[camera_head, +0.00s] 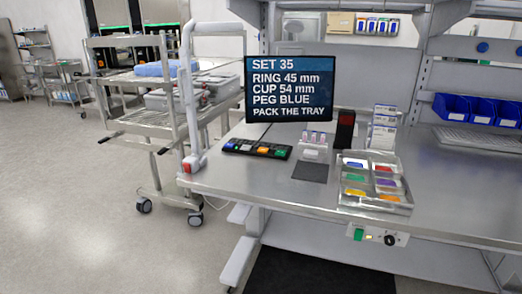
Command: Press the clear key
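A black key panel (257,149) lies on the left part of the steel bench, below a dark screen (289,88). It carries a row of small coloured keys, among them an orange one (263,150). The key labels are too small to read, so I cannot tell which is the clear key. The screen reads "SET 35, RING 45 mm, CUP 54 mm, PEG BLUE, PACK THE TRAY". Neither of my grippers shows in the head view.
A tray (347,198) with several coloured pieces stands on the bench (300,205), right of a dark mat (310,172). A black-and-red block (345,130) and a stack of boxes (382,127) stand behind. A metal cart (150,130) stands left of the bench.

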